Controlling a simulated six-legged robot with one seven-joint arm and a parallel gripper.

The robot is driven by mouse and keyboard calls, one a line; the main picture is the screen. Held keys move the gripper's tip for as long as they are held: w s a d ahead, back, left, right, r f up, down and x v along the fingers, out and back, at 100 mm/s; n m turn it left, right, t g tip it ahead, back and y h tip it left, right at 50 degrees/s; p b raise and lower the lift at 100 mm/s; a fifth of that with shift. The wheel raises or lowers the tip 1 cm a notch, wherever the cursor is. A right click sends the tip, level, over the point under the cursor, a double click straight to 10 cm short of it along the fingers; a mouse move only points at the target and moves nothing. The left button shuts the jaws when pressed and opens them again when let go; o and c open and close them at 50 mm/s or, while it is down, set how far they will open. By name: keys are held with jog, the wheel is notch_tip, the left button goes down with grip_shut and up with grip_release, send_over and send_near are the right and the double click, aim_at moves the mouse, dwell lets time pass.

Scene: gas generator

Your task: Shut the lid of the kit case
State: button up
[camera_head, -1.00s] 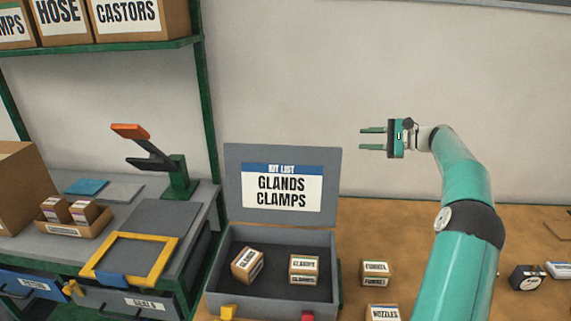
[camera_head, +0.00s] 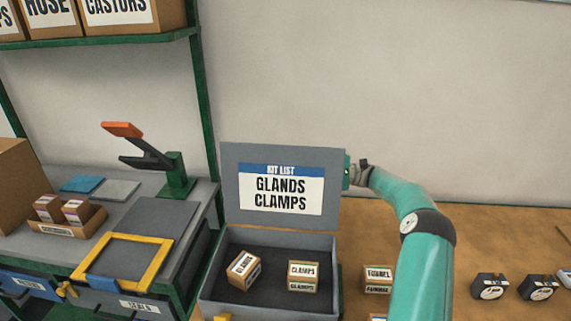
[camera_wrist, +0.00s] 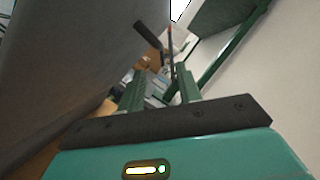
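The kit case (camera_head: 211,288) is grey and stands on the brown bench with its lid (camera_head: 231,190) upright and open. The lid's inner face carries a "KIT LIST GLANDS CLAMPS" label. Inside the case lie a glands box (camera_head: 243,270) and a clamps box (camera_head: 303,276). My gripper (camera_wrist: 160,88) is at the lid's right edge, its fingers behind the lid and hidden in the head view. In the wrist view the two green fingers are apart with nothing between them, and the lid's grey back (camera_wrist: 75,60) fills the left side. I cannot tell whether they touch the lid.
A funnel box (camera_head: 377,278) stands right of the case, and several black gauges (camera_head: 490,286) are further right. A grey bench with a yellow frame (camera_head: 160,262) and an orange-handled press (camera_head: 175,175) is on the left. A wall is behind.

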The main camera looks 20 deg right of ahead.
aim_at(285, 164)
jog(key=x, duration=1)
jog(key=shift+s+a+r, duration=0.15)
jog(key=shift+a, duration=0.05)
jog(key=shift+c, duration=0.2)
grip_shut()
